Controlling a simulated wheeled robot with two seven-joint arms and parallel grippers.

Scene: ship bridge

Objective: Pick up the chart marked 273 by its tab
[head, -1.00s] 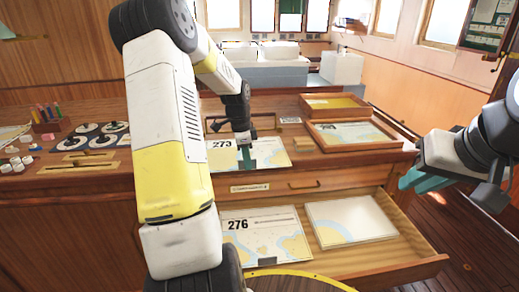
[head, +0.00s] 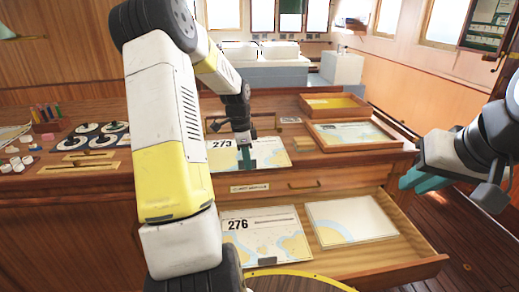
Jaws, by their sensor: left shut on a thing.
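The chart marked 273 (head: 271,155) lies flat on the wooden chest top, near its front edge. My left gripper (head: 246,163) points down at the chart's left-middle part, with teal fingers touching or just over it. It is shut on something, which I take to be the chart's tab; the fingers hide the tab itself. My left arm covers part of the chart's left side. My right gripper (head: 420,180) hangs at the right, away from the charts; its teal fingers show, but their opening is unclear.
Below, an open drawer (head: 400,261) holds the chart marked 276 (head: 262,236) and another chart (head: 350,219). Drafting tools and pens lie at the left.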

